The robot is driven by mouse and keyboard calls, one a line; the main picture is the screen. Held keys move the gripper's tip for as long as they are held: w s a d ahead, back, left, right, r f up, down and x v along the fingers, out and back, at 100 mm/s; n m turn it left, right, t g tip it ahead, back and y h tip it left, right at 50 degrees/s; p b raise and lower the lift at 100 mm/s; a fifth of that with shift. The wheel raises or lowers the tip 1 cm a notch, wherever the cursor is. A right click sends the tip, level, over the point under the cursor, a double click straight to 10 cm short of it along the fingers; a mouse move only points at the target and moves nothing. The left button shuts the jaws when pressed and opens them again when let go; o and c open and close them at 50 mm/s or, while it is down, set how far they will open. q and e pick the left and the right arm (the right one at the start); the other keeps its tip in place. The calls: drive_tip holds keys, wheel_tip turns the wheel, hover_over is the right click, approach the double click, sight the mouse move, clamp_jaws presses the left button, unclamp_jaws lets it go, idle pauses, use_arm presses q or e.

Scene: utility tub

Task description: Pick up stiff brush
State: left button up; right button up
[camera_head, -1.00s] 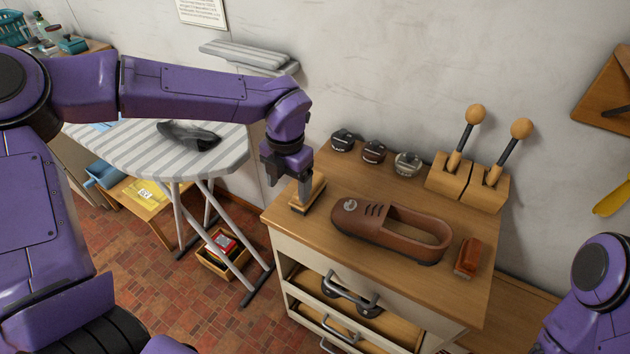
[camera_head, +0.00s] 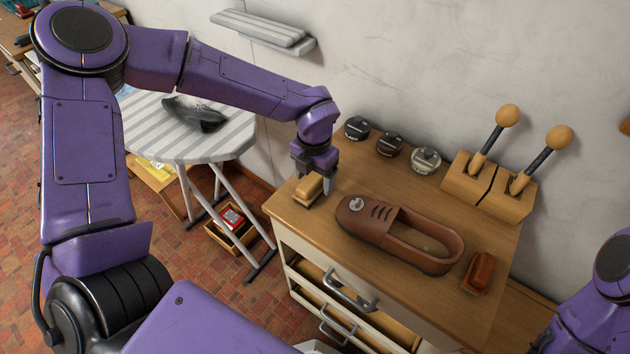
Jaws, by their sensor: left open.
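A small tan block-shaped brush (camera_head: 308,190) lies at the left end of the wooden cabinet top. It seems to be the stiff brush, but its bristles are hard to make out. My left gripper (camera_head: 314,184) is open, pointing down right at this brush, with its fingers close to the block's sides and back. Whether they touch it I cannot tell. A second, reddish-brown brush (camera_head: 479,271) lies at the right front of the top. Of my right arm only purple links show at the lower right; its gripper is out of view.
A brown shoe (camera_head: 380,229) lies mid-top, right of the tan brush. Three round tins (camera_head: 390,144) stand behind, beside wooden blocks with knobbed levers (camera_head: 493,185). A striped ironing board (camera_head: 150,125) stands left. Drawers (camera_head: 350,300) below are partly open.

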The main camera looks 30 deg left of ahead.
use_arm(q)
drive_tip(key=shift+f, duration=0.95)
drive_tip(key=c, duration=1.2)
drive_tip(key=shift+r, duration=0.4)
wheel_tip(320, 180, up, 3)
drive_tip(key=shift+f, duration=0.15)
drive_tip(key=s+a+r, duration=0.1)
drive_tip(key=r, duration=0.1)
drive_tip(key=s+r, duration=0.1)
drive_tip(key=r, duration=0.1)
drive_tip(key=s+a+r, duration=0.1)
drive_tip(key=s, duration=0.1)
drive_tip(key=shift+a+r, duration=0.3)
drive_tip(key=shift+r, duration=0.1)
drive_tip(key=shift+s+a+r+p, duration=0.6)
drive_tip(key=shift+s+a, duration=0.2)
drive_tip(key=shift+s, duration=0.5)
drive_tip(key=shift+s+a+r+p, duration=0.5)
drive_tip(key=shift+s+a+r, duration=0.2)
drive_tip(key=shift+s, duration=0.6)
drive_tip(key=shift+s+a+r+p, duration=0.6)
drive_tip(key=shift+s+a, duration=0.25)
drive_tip(key=shift+s, duration=0.45)
